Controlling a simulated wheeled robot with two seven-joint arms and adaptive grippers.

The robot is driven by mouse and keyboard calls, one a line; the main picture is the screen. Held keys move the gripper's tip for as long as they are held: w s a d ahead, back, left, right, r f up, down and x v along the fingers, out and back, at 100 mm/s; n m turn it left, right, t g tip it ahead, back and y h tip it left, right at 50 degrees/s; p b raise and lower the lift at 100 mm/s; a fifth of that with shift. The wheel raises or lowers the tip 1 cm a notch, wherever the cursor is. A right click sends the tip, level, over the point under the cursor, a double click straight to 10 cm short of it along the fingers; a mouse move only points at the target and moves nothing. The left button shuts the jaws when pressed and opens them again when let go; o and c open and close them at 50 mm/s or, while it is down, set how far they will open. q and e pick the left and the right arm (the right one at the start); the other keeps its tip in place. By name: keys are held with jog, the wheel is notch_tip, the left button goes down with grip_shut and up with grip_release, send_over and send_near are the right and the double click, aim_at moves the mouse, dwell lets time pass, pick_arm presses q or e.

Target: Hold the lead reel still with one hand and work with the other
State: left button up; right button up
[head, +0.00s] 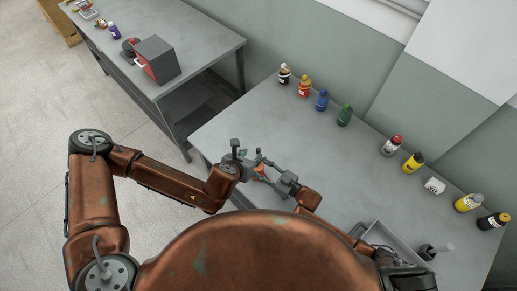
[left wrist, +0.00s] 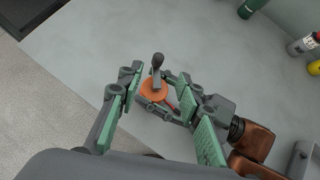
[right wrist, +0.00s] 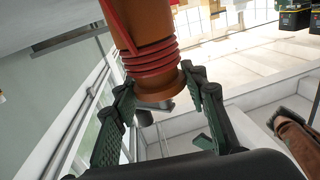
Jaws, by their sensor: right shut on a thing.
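The lead reel (head: 261,171) is held up over the grey bench, an orange body with red lead wound on it. In the left wrist view its orange disc (left wrist: 153,93) carries a dark crank with an upright knob (left wrist: 157,61). My right gripper (head: 277,180) is shut on the reel; in the right wrist view its fingers (right wrist: 155,98) close on the orange end below the red turns (right wrist: 150,63). My left gripper (head: 246,158) is open beside the crank; in the left wrist view its fingers (left wrist: 157,82) stand apart, with the knob showing between and beyond them.
Several bottles (head: 322,100) stand along the bench's back edge, with a small white box (head: 434,186) among them. A grey tray (head: 398,240) lies at the right front. A second bench (head: 205,38) with a grey machine (head: 156,60) stands at the left. The bench middle is clear.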

aim_at(258, 149)
pick_arm(q)
jog(key=x, duration=1.2)
jog(key=shift+a, duration=0.1)
jog(key=shift+c, duration=0.3)
grip_shut()
